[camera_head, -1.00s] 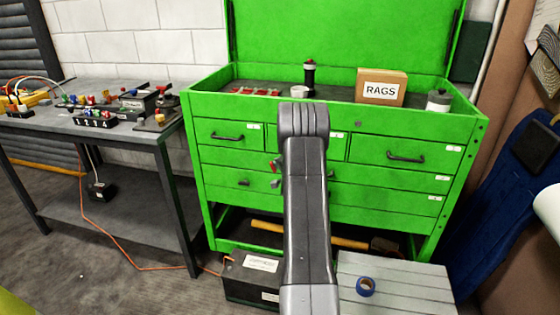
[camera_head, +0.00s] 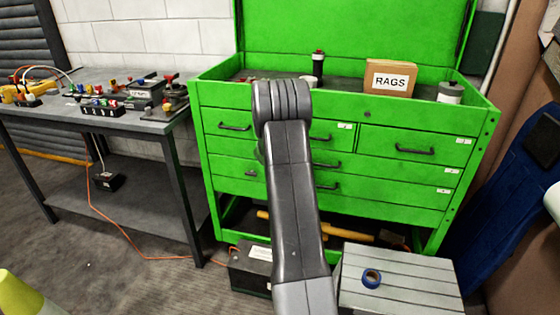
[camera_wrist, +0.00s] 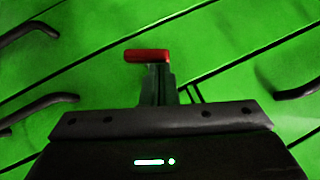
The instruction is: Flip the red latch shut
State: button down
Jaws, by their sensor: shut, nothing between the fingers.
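The red latch (camera_wrist: 147,56) shows in the wrist view as a short red bar lying nearly level in front of the green drawer fronts. My gripper (camera_wrist: 158,75) is shut, with its narrow dark fingers just below the bar in the picture. Nothing is held between them. I cannot tell whether the fingertips touch the latch. In the head view, my arm covers the middle of the green tool chest (camera_head: 233,158), and the latch and my gripper are hidden behind it.
Dark drawer handles (camera_wrist: 45,105) stick out on both sides in the wrist view. A workbench (camera_head: 130,122) with switches stands left of the chest. A black box (camera_head: 252,265) and a grey slatted crate (camera_head: 415,285) with blue tape (camera_head: 371,279) stand on the floor in front.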

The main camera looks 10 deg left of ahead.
jog(key=h+b, duration=0.1)
jog(key=b, duration=0.2)
jog(key=shift+a+n, duration=0.25)
jog(key=shift+n, duration=0.05)
jog(key=shift+r, duration=0.1)
jog(key=shift+r+p, duration=0.35)
jog(key=shift+r, duration=0.3)
